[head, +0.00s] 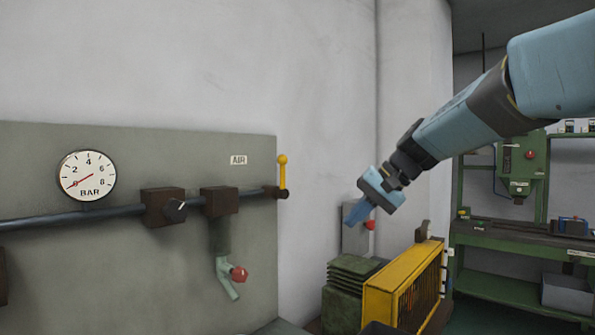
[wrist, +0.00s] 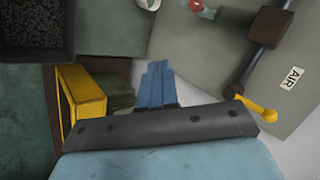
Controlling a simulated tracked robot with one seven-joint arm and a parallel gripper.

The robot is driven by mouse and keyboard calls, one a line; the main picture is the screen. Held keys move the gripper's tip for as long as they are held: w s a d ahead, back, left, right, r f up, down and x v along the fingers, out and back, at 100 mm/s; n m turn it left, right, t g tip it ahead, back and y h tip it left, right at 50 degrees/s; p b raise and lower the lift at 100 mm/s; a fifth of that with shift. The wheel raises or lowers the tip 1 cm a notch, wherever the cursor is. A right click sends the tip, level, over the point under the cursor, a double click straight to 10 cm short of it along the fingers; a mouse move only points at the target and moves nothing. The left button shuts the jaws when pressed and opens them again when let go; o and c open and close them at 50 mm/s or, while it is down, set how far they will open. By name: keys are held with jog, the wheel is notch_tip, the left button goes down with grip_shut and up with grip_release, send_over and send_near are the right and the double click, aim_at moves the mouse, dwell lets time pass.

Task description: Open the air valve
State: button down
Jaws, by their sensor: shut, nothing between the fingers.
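In the wrist view the yellow lever (wrist: 256,108) lies to the right of my fingers, partly behind the dark gripper body. My gripper (head: 357,215) is shut and empty, in the air to the right of the lever and lower than its knob, pointing down and left. Its blue fingers (wrist: 155,82) are together in the wrist view. The gripper and the lever are apart.
A pressure gauge (head: 87,176) on the grey panel (head: 120,145) points low. A spout with a red knob (head: 238,274) hangs below the pipe. A yellow guard frame (head: 405,280) stands below my gripper. A green bench (head: 500,240) is at right.

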jog(key=w+r+y, duration=0.4)
jog(key=w+y, duration=0.1)
jog(key=w, duration=0.7)
jog(key=w+a+r+g+y, duration=0.1)
jog(key=w+r+y, duration=0.4)
jog(key=w, duration=0.7)
jog(key=shift+g, duration=0.3)
jog(key=shift+a, duration=0.2)
send_near(283, 177)
jog(key=w+a+r, duration=0.2)
jog(key=w+a, duration=0.1)
jog(key=w, duration=0.2)
jog(key=s+a, duration=0.2)
jog(key=a, duration=0.1)
jog(key=shift+s, duration=0.1)
jog(key=shift+d+r+n, duration=0.1)
jog(key=shift+r+n, duration=0.05)
jog(key=shift+n, duration=0.15)
